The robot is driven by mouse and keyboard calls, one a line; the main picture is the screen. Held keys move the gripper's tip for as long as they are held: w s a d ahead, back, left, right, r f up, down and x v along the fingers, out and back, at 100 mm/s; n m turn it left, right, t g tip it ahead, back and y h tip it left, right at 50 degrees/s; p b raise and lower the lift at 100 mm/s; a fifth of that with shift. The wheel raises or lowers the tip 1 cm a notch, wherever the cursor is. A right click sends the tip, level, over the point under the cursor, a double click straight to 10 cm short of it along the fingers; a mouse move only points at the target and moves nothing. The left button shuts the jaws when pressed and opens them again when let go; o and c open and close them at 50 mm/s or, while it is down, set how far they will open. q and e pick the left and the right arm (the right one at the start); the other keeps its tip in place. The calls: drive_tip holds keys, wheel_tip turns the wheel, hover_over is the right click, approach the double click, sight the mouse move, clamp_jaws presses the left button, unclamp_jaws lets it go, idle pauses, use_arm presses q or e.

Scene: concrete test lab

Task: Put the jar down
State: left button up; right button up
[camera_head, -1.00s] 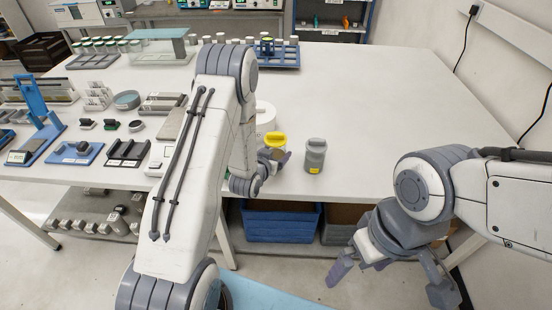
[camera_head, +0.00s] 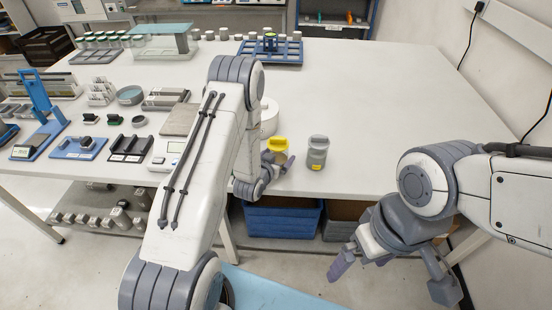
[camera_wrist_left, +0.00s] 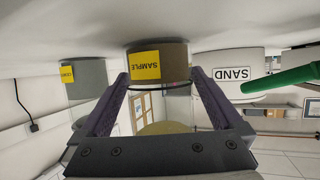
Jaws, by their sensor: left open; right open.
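In the left wrist view, which is upside down, the jar (camera_wrist_left: 172,60) shows a yellow SAMPLE label, brown contents and clear glass. My left gripper (camera_wrist_left: 160,82) is open, with one finger on each side of the jar. In the head view the left gripper (camera_head: 274,168) is partly hidden by its own arm. My right gripper (camera_head: 392,272) is open and empty, in front of the table's edge and below its top.
A grey jar (camera_head: 317,153) stands close to the right of the jar. A white tub (camera_head: 269,118) labelled SAND stands behind it, partly behind my arm. Racks, trays and a blue stand (camera_head: 38,98) fill the table's left. The table's right side (camera_head: 400,110) is clear.

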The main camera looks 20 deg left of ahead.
use_arm(q)
drive_tip(key=b+v, duration=0.2)
drive_tip(key=v, duration=0.6)
drive_tip(key=shift+s+a+r, duration=0.1)
drive_tip(key=shift+s+r, duration=0.05)
drive_tip(key=shift+s, duration=0.2)
drive_tip(key=p, duration=0.1)
drive_tip(key=s+r+p, duration=0.1)
drive_tip(key=shift+s+r+p, duration=0.2)
drive_tip(key=shift+s+p, duration=0.1)
drive_tip(key=shift+p, duration=0.1)
drive_tip(key=shift+s+r+p, duration=0.1)
drive_tip(key=shift+s+p, duration=0.55)
drive_tip(key=shift+s, duration=0.05)
drive_tip(key=shift+w+f+b, duration=0.25)
drive_tip(key=shift+b, duration=0.25)
drive_tip(key=b+x, duration=0.2)
drive_tip(key=b, duration=0.1)
drive_tip(key=shift+w+f, duration=0.15)
drive_tip(key=shift+w, duration=0.1)
drive_tip(key=p+x, duration=0.1)
drive_tip(key=x, duration=0.8)
drive_tip(key=shift+p, duration=0.35)
